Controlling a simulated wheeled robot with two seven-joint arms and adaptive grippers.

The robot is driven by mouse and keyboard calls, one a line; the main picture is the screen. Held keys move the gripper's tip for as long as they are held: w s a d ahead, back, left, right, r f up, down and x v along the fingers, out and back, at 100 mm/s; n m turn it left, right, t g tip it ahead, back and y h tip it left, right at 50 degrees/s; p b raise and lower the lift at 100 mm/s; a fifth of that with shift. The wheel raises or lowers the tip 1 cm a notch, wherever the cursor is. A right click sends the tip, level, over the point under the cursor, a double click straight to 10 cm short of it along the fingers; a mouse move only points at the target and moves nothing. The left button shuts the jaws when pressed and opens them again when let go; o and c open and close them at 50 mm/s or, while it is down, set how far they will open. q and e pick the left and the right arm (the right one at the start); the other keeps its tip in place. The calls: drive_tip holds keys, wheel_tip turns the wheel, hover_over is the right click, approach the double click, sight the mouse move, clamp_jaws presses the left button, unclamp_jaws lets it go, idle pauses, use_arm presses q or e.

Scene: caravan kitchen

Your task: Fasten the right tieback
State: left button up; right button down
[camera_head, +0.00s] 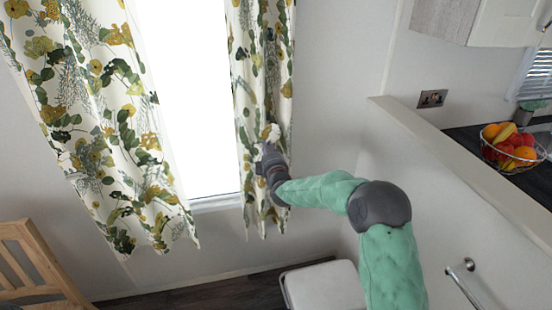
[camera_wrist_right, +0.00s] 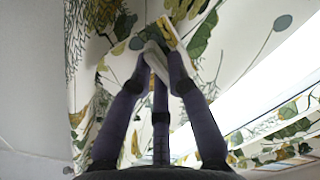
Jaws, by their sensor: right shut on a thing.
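The right curtain (camera_head: 250,70), cream with green and yellow leaves, hangs at the right side of the bright window. My right gripper (camera_head: 264,155) is against its lower half, with the arm coming in from the right. In the right wrist view, my right gripper's fingers (camera_wrist_right: 158,58) are closed together on a pale strip with a yellowish edge, the right tieback (camera_wrist_right: 176,44) as far as I can tell. The curtain (camera_wrist_right: 235,25) fills the view behind it. The tieback's other end and any hook are not clearly visible. My left gripper is not in view.
A pale seat or bin lid (camera_head: 322,285) stands below my right arm. A partition (camera_head: 460,160) with a rail, and a counter with a fruit basket (camera_head: 510,146), are at the right. A wooden chair (camera_head: 40,265) is lower left.

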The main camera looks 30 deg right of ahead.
sight(259, 143)
drive_tip(key=a+r+m, duration=0.1)
drive_tip(key=m, duration=0.1)
drive_tip(key=a+r+m, duration=0.1)
drive_tip(key=m, duration=0.1)
drive_tip(key=a+r+m, duration=0.1)
drive_tip(key=m, duration=0.1)
drive_tip(key=shift+w+m+b, duration=0.3)
drive_tip(key=shift+b, duration=0.05)
drive_tip(key=shift+w+a+r+m, duration=0.15)
drive_tip(key=shift+r+m, duration=0.7)
drive_tip(key=shift+m, duration=0.45)
drive_tip(key=shift+s+a+r+m, duration=0.15)
drive_tip(key=shift+r+m, duration=0.7)
drive_tip(key=shift+m, duration=0.45)
drive_tip(key=shift+w, duration=0.1)
drive_tip(key=c, duration=1.2)
unclamp_jaws()
drive_tip(key=shift+r, duration=0.1)
drive_tip(key=v, duration=1.2)
